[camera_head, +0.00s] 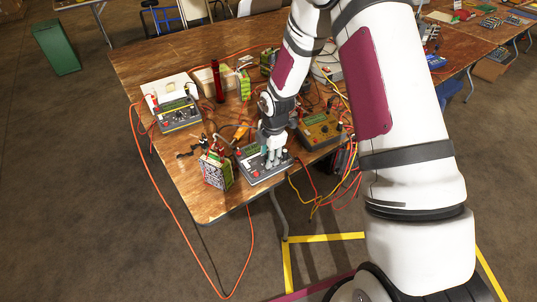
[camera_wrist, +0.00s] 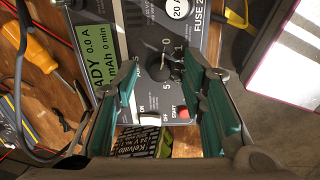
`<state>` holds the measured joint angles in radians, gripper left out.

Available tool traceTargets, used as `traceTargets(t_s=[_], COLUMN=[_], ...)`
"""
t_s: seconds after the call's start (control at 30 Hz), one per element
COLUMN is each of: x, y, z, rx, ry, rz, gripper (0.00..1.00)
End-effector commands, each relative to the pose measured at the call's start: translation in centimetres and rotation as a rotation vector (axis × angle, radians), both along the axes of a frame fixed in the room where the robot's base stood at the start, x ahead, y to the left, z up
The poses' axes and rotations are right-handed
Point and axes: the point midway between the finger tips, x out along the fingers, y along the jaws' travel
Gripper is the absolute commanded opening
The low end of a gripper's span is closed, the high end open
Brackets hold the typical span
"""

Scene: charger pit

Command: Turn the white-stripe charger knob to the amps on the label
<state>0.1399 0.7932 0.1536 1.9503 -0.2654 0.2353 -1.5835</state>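The dark grey charger (camera_head: 264,170) lies near the front edge of the table, under my gripper. The wrist view shows its green screen (camera_wrist: 98,50) reading READY, 0.0 A, 0 min. Its dark round knob (camera_wrist: 161,68) sits beside printed scale marks including 0 and 5. A round white label (camera_wrist: 181,8) reads 20 A, next to a partly cut-off FUSE print. My gripper (camera_wrist: 160,78) is open above the panel, with one green-padded finger on each side of the knob and visible gaps. It hides part of the charger in the head view (camera_head: 271,156).
A green battery block (camera_head: 215,170) stands left of the charger. A charger with yellow trim (camera_head: 178,115) is at the left; a brown-orange charger (camera_head: 319,129) stands close on the right. Red and yellow cables crowd the table. An orange-handled tool (camera_wrist: 36,38) lies beside the charger.

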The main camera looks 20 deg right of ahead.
Motion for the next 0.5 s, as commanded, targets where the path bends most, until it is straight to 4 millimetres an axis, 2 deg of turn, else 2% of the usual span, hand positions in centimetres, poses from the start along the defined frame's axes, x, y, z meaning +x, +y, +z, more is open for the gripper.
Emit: traceTargets(t_s=[0.27, 0.43, 0.5], x=[0.04, 0.03, 0.03], y=[-0.02, -0.02, -0.02], z=[-0.13, -0.12, -0.12], rx=[0.000, 0.000, 0.000], ry=[0.000, 0.000, 0.000], rz=[0.000, 0.000, 0.000], gripper=[0.38, 0.02, 0.00])
